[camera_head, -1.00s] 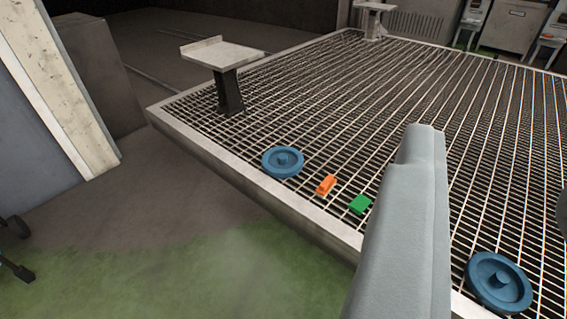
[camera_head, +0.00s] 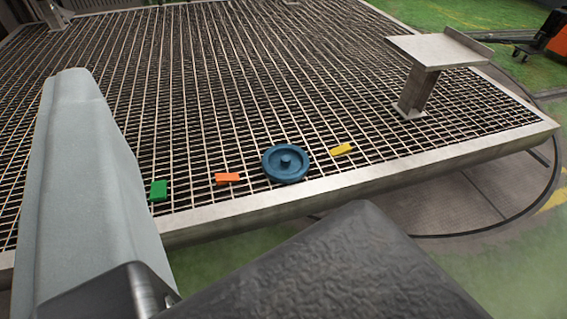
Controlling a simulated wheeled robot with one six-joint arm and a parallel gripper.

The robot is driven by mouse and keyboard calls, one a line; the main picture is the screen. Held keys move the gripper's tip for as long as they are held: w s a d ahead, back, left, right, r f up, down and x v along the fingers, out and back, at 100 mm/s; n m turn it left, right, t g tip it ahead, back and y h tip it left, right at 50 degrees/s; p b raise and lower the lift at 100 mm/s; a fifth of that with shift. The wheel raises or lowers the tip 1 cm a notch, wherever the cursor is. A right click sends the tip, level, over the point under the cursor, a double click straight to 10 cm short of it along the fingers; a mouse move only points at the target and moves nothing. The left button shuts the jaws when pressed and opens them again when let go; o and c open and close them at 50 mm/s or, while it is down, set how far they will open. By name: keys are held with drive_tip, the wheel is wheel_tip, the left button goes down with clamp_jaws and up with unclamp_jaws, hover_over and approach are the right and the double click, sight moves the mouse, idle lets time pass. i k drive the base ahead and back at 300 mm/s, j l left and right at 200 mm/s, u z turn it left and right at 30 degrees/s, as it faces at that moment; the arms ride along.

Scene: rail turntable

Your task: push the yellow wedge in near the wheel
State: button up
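The yellow wedge (camera_head: 341,150) is a small flat-looking block on the grating, to the right of the blue wheel (camera_head: 286,163). A narrow gap shows between them. The wheel lies flat with a raised hub in its middle, close to the platform's front edge. An orange block (camera_head: 227,178) lies just left of the wheel, and a green block (camera_head: 158,190) lies farther left.
The grating platform has a pale metal rim (camera_head: 380,179) along its front. A raised metal stand (camera_head: 437,51) is at the right. A tall grey piece (camera_head: 92,190) hides the left part of the platform. A dark textured shape covers the bottom. The grating behind the wheel is clear.

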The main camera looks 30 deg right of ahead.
sight(345, 149)
drive_tip(key=z, duration=1.35)
